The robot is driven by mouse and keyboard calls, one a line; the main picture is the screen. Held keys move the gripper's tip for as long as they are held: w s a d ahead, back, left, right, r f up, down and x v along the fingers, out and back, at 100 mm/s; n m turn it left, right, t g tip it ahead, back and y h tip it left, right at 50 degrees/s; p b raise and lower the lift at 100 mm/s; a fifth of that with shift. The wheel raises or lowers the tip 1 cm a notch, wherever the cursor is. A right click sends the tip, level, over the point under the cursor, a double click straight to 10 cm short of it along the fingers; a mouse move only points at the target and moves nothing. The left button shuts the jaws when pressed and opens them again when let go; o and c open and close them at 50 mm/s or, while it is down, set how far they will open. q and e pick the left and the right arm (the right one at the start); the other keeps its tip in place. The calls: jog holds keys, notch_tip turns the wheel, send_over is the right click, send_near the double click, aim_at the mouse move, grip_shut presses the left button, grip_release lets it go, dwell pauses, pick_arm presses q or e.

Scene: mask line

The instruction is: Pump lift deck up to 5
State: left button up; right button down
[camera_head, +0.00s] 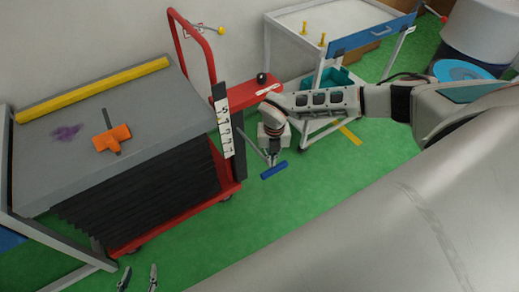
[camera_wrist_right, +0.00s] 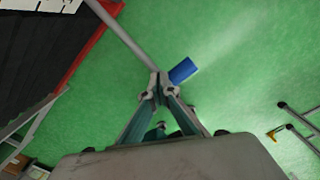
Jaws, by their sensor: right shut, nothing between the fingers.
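The lift table has a grey deck (camera_head: 165,105) over black bellows (camera_head: 150,195) and a red base. A white number strip (camera_head: 224,128) stands at its right end, beside the deck edge; I cannot tell the exact level. A grey pump lever ends in a blue pedal (camera_head: 274,170) low over the floor; the pedal also shows in the right wrist view (camera_wrist_right: 183,70). My right gripper (camera_head: 273,160) is shut and empty at the lever's pedal end; contact is unclear. My left gripper (camera_head: 138,279) is open at the bottom edge, fingers apart, in front of the table.
An orange tool (camera_head: 111,138) and a yellow bar (camera_head: 95,90) lie on the deck. A red handle (camera_head: 208,50) rises behind it. A white-framed table (camera_head: 330,20) with a blue edge stands at the back. Green floor (camera_head: 300,200) is clear around the pedal.

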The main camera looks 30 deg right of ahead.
pick_arm(q)
jog(key=f+b, duration=0.4)
jog(key=f, duration=0.1)
jog(key=shift+s+f, duration=0.25)
jog(key=shift+s, duration=0.15)
pick_arm(e)
notch_tip(320, 180, down, 8)
jog(key=shift+w+f, duration=0.15)
pick_arm(q)
jog(key=shift+w+r, duration=0.1)
jog(key=shift+r, duration=0.05)
pick_arm(e)
jog(key=r+p, duration=0.6)
jog(key=r, duration=0.1)
jog(key=shift+s+r, duration=0.15)
jog(key=shift+s, duration=0.05)
notch_tip(320, 180, up, 6)
jog(key=p, duration=0.2)
jog(key=shift+s+d+p, duration=0.1)
jog(key=shift+p, duration=0.3)
jog(key=shift+s+r, duration=0.1)
jog(key=shift+r, duration=0.65)
pick_arm(q)
notch_tip(320, 180, up, 7)
jog(key=a, duration=0.2)
jog(key=shift+s+y, duration=0.3)
jog(key=shift+y, duration=0.1)
jog(key=shift+w+a, duration=0.1)
jog(key=shift+a, duration=0.05)
